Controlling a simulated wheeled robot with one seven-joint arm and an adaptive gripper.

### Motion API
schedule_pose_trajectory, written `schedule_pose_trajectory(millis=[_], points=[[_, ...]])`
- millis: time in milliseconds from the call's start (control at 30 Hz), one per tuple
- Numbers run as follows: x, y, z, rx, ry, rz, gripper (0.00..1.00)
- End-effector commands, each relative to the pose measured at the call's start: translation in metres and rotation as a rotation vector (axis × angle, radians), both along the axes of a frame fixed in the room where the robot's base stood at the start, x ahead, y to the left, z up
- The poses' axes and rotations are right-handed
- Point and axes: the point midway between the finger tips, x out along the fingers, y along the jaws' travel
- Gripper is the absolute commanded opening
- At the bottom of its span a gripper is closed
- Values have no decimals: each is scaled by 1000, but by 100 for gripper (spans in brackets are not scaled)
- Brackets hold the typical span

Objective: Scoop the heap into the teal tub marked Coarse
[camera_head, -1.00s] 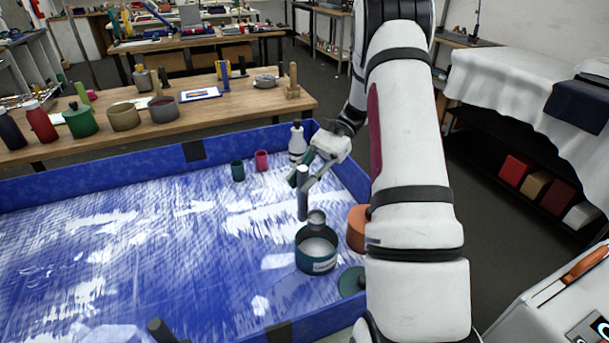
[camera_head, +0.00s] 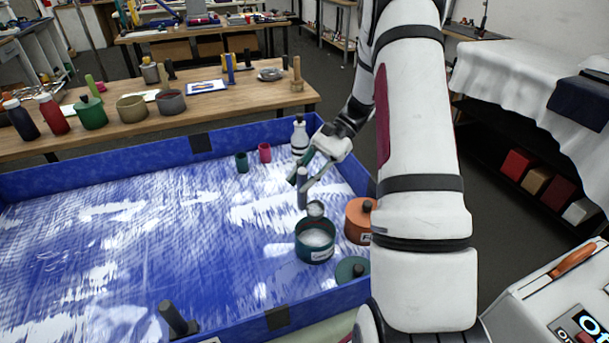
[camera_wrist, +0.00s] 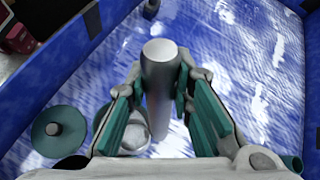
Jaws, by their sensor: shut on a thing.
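My gripper (camera_head: 304,176) is shut on the grey upright handle (camera_head: 302,192) of a scoop. The handle also shows between the teal-padded fingers in the wrist view (camera_wrist: 160,75). The small round scoop cup (camera_head: 316,209) is at the far rim of the teal tub; I cannot tell whether they touch. The teal tub (camera_head: 316,252) stands upright and open, its white label seeming to read Coarse, with pale material (camera_head: 317,238) inside. It is partly hidden by my fingers in the wrist view (camera_wrist: 101,118). I cannot pick out a distinct heap among the white patches on the blue floor.
A lidded orange tub (camera_head: 358,222) stands right of the teal tub, partly behind my arm. A teal lid (camera_head: 352,270) lies in front. Small teal (camera_head: 242,163) and pink (camera_head: 264,153) cups and a white bottle (camera_head: 299,138) stand behind. Blue walls (camera_head: 100,170) enclose the tray.

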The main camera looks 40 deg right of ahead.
Motion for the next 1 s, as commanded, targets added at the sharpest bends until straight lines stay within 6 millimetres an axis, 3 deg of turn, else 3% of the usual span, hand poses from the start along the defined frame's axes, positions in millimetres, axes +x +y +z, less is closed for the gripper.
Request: schedule_pose_trajectory(millis=[1000], points=[[-23,15,-3,-123,-179,0,0]])
